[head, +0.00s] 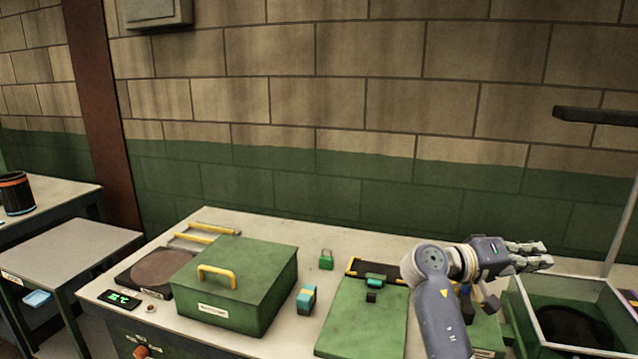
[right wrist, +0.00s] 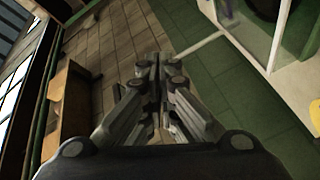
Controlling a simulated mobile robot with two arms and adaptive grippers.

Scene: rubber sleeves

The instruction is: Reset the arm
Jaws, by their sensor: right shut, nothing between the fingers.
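My right arm rises from the bottom of the head view. Its gripper (head: 541,256) points to the right, held above the right part of the bench, near a green open-topped box. In the right wrist view the fingers of this gripper (right wrist: 160,68) are together, with nothing between them. Part of the bench behind the arm is hidden. My left gripper is not in view.
A dark shelf (head: 597,115) juts out at upper right.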

